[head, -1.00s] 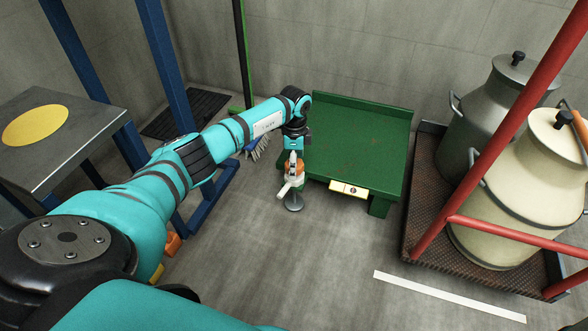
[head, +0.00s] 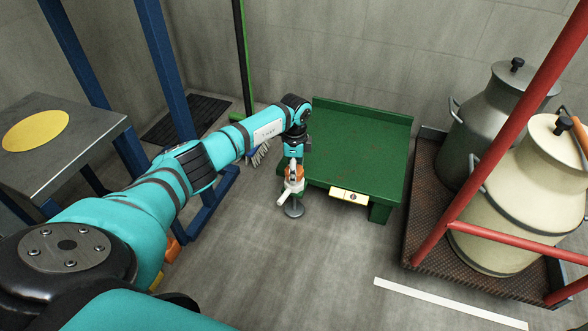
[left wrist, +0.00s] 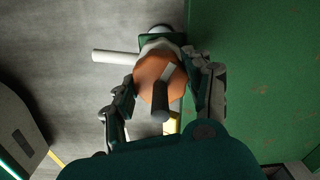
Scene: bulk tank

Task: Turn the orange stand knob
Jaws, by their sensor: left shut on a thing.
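In the head view the left gripper (head: 293,178) points down onto the stand and hides most of the knob. A white pipe (left wrist: 115,56) sticks out to the left below the knob. A dark grey rod end (left wrist: 160,106) partly covers the knob. My right gripper is not in view.
Blue posts (head: 165,70) and a grey table (head: 75,145) are at left. Red rails (head: 520,243) and milk cans (head: 540,190) are at right. Front floor is clear.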

